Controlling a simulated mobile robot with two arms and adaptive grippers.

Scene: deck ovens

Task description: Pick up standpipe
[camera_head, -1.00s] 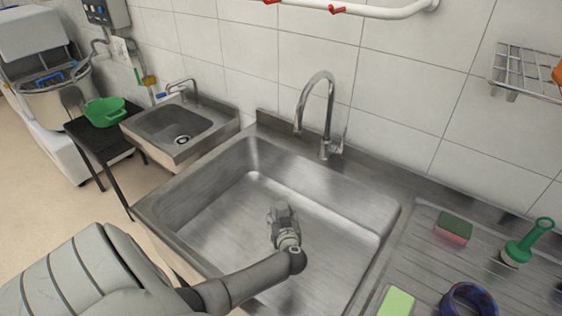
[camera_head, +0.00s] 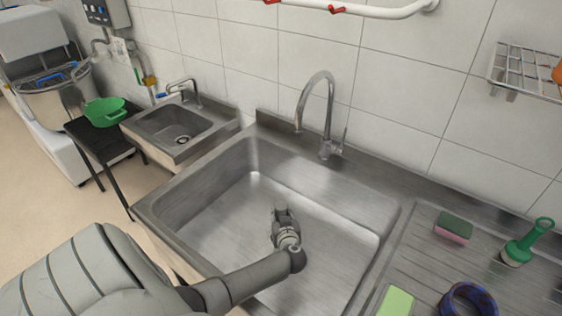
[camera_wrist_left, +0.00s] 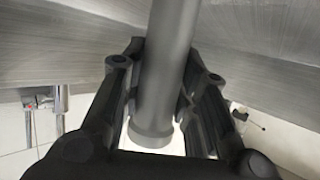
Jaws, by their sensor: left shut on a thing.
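My left gripper (camera_head: 283,217) is down inside the large steel sink (camera_head: 345,232) in the head view. In the left wrist view, a grey standpipe (camera_wrist_left: 166,70), a smooth round tube with a wider collar at one end, lies between the two black fingers of my left gripper (camera_wrist_left: 160,85). The fingers are shut on it. In the head view the gripper and wrist hide the standpipe, so I cannot tell whether it touches the sink floor. My right gripper does not show.
A curved tap (camera_head: 328,110) stands behind the sink. The drainboard at right holds a green and pink sponge (camera_head: 453,228), a green brush (camera_head: 527,243), a light green pad (camera_head: 396,301) and a dark blue ring (camera_head: 468,299). A small sink (camera_head: 172,130) stands at left.

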